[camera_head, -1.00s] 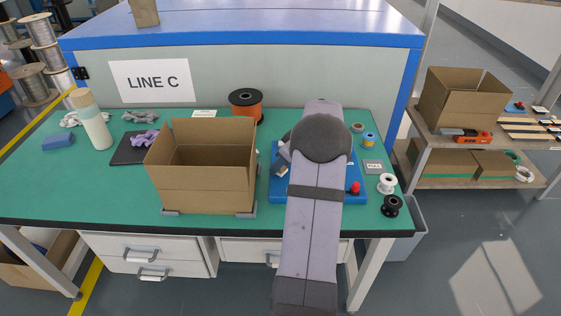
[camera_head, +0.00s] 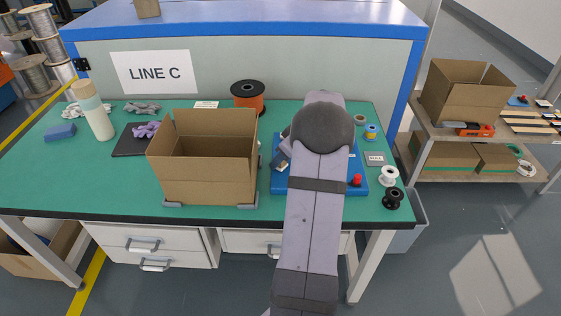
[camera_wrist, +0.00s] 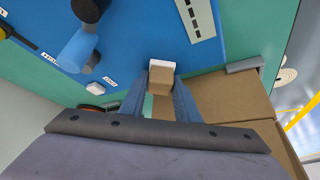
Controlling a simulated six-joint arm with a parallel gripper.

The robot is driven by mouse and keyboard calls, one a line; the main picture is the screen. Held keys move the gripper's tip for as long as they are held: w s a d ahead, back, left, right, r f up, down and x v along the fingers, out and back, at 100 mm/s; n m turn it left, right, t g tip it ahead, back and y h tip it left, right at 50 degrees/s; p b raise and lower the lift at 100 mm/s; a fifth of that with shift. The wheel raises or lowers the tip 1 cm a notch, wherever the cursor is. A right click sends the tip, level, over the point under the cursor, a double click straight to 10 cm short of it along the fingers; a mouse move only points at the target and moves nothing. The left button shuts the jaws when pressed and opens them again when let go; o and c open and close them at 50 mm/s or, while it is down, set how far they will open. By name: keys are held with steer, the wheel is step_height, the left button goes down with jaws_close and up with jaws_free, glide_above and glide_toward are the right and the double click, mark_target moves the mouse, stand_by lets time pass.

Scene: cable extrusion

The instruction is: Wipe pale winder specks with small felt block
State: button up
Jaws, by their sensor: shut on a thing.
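My gripper (camera_wrist: 160,90) is shut on a small tan block with a white pad (camera_wrist: 161,65) in the wrist view, which I take to be the felt block. The white end points away from my wrist, over the winder's blue base. Whether it touches the base I cannot tell. The winder's blue base (camera_wrist: 125,35) carries a blue cylinder (camera_wrist: 78,47) with dark ends. In the head view the base (camera_head: 361,180) shows at the sides of my arm, which hides my gripper, the block and much of the winder. I cannot make out pale specks.
An open cardboard box (camera_head: 208,182) stands close left of the winder and also shows in the wrist view (camera_wrist: 225,97). White (camera_head: 389,175) and black (camera_head: 393,198) spools stand at right. An orange spool (camera_head: 248,97) is behind. The green bench (camera_head: 50,180) is clear at front left.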

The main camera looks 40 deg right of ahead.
steer(key=shift+w+d+p, duration=0.9)
steer(key=shift+w+d, duration=0.65)
steer(key=shift+w, duration=0.05)
steer(key=shift+w+d+f+b, duration=0.15)
steer(key=shift+f+b, duration=0.1)
steer(key=shift+b, duration=0.15)
steer(key=s+a+b, duration=0.5)
steer(key=shift+s+a+b, duration=0.1)
steer(key=shift+b, duration=0.2)
steer(key=r, duration=0.2)
steer(key=shift+s+a+r+p, duration=0.35)
steer(key=shift+r, duration=0.05)
steer(key=shift+r+p, duration=1.8)
steer(key=shift+r, duration=1.15)
